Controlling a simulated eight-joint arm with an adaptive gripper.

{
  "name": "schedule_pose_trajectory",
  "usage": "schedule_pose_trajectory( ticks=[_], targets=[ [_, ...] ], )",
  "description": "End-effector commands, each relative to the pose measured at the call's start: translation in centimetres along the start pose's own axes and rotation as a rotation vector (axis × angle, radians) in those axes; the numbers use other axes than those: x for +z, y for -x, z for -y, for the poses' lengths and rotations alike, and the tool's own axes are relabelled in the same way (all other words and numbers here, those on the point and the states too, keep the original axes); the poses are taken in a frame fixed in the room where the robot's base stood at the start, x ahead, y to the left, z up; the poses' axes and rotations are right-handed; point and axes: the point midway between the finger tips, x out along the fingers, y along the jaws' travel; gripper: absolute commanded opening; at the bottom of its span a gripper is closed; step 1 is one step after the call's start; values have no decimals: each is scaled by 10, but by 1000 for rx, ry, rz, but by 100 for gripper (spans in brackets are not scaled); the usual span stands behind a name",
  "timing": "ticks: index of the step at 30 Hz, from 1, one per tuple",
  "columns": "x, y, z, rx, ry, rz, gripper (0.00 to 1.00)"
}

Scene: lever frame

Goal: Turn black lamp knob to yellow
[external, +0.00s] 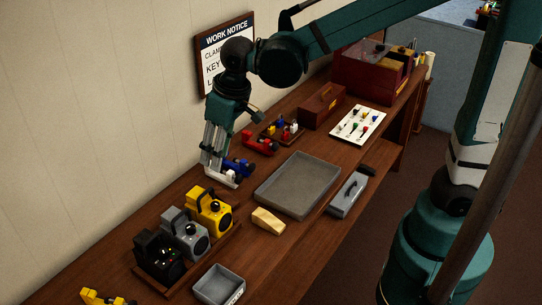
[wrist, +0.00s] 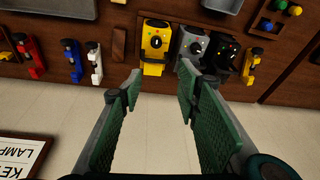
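The black lamp (external: 160,260) stands at the near end of a row of three lamps on a wooden tray. Small coloured marks show on it, but its knob setting is too small to read. In the wrist view the black lamp (wrist: 226,52) is at the upper right, right of the grey lamp (wrist: 193,44) and yellow lamp (wrist: 156,42). My gripper (external: 222,180) points down near the wall, beyond the yellow lamp and apart from the black one. In the wrist view my gripper (wrist: 158,78) is open, with nothing between its fingers.
A blue clamp (external: 238,167) is close beside my gripper, with a red one (external: 258,144) beyond. A large grey tray (external: 297,186), a wooden block (external: 267,220) and a small grey bin (external: 219,286) are right of the lamps. The wall (external: 90,110) runs along the left.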

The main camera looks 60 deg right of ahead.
Motion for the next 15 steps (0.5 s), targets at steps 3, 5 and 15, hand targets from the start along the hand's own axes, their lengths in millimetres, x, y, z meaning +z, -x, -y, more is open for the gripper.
schedule_pose_trajectory(
  ticks=[3,5,15],
  targets=[
    [-3,-2,5,0,2,6,33],
    [-5,-4,10,0,4,12,33],
    [-25,-31,58,2,20,70,33]
  ],
)
